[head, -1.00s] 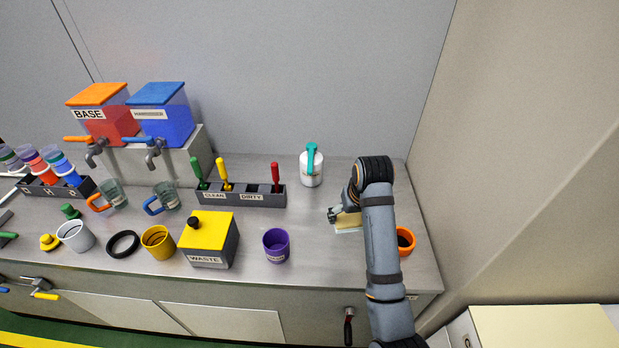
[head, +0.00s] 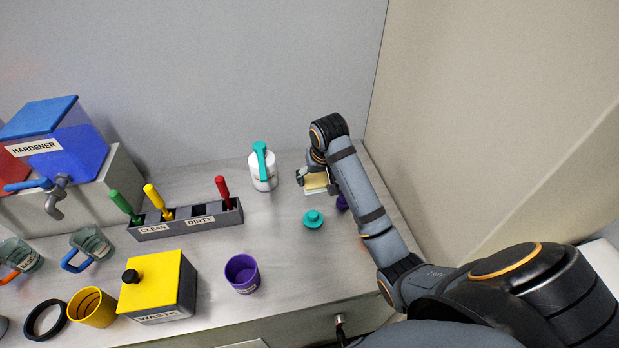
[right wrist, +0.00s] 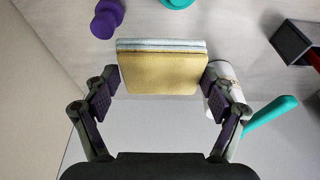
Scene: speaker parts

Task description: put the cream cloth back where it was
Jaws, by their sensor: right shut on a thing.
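The cream cloth (head: 317,185) is a folded pad with pale blue and white layers at one edge. My right gripper (head: 312,178) is shut on it at the back right of the counter in the head view. The right wrist view shows the cloth (right wrist: 160,72) gripped between both fingers. I cannot tell whether it touches the counter. My left gripper is not in view.
A white bottle (head: 262,172) with a teal top stands left of the cloth. A teal knobbed piece (head: 313,219) and a purple one (right wrist: 107,18) are close by. The tool rack (head: 190,220), waste box (head: 157,285) and purple cup (head: 242,273) stand further left.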

